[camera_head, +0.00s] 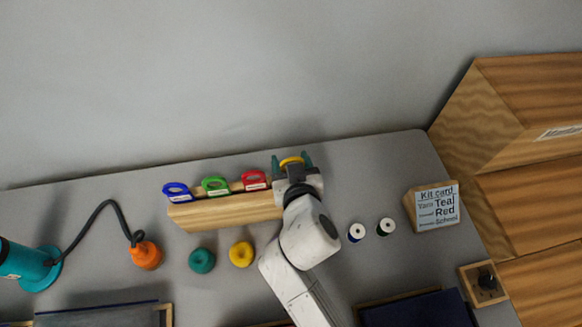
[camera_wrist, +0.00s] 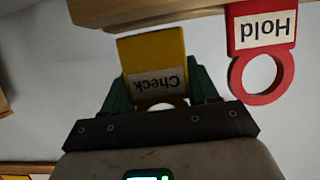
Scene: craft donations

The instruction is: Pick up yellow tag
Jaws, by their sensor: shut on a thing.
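The yellow tag (camera_wrist: 153,60) is between the green fingers of my gripper (camera_wrist: 160,95) in the wrist view. Its label reads "Check", upside down in that view. My gripper is shut on the tag's ring end, which the gripper partly hides. In the head view the yellow tag (camera_head: 291,161) shows as a yellow arc between the fingers of my gripper (camera_head: 292,163), at the right end of the wooden rack (camera_head: 225,211). I cannot tell whether the tag still touches the rack.
A red "Hold" tag (camera_wrist: 262,45) hangs close beside my gripper; green (camera_head: 215,186) and blue (camera_head: 177,191) tags stand farther left. Two spools (camera_head: 356,232), a kit card (camera_head: 437,207) and wooden boxes (camera_head: 530,150) are to the right. Teal (camera_head: 202,260) and yellow (camera_head: 241,254) yarn balls lie in front.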

